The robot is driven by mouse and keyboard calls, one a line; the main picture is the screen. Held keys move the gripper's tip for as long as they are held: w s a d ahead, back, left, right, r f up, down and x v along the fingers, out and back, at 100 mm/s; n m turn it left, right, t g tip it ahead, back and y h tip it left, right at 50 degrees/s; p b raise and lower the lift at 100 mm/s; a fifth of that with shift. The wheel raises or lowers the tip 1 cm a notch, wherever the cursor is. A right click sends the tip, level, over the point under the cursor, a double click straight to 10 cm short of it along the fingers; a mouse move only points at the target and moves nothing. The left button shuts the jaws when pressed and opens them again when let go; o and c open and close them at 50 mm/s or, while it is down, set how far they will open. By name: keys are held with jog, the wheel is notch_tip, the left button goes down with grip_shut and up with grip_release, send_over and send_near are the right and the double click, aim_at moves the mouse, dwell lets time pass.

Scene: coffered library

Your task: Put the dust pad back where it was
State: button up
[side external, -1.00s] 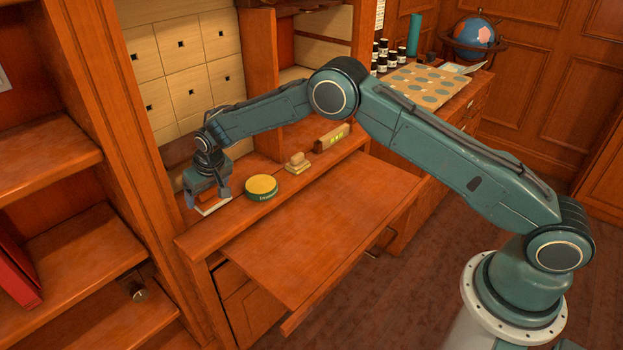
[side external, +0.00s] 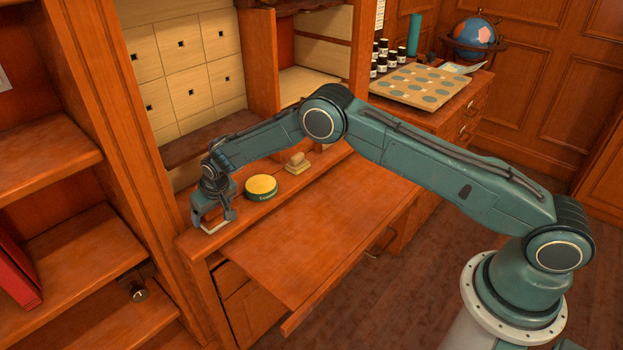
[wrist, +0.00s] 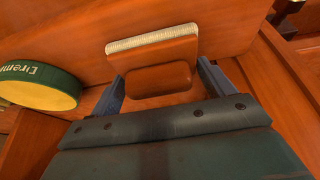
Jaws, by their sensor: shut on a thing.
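The dust pad (wrist: 158,82), a small orange-brown wooden block with a pale ribbed strip along one edge, is between the two fingers of my gripper (wrist: 160,78) in the wrist view. In the side external view my gripper (side external: 214,221) is low at the left end of the wooden ledge, left of the tin. I cannot tell whether the pad touches the ledge.
A round green tin with a yellow top (side external: 261,187) stands close to the right of my gripper. A wooden-handled block (side external: 298,163) sits farther along the ledge. The pulled-out wooden board (side external: 320,225) in front is bare. A tall cabinet side rises at left.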

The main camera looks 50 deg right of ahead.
jog(key=shift+f, duration=0.15)
jog(key=o, duration=0.9)
jog(key=shift+v, duration=0.95)
jog(key=v, duration=1)
jog(key=shift+r, duration=0.2)
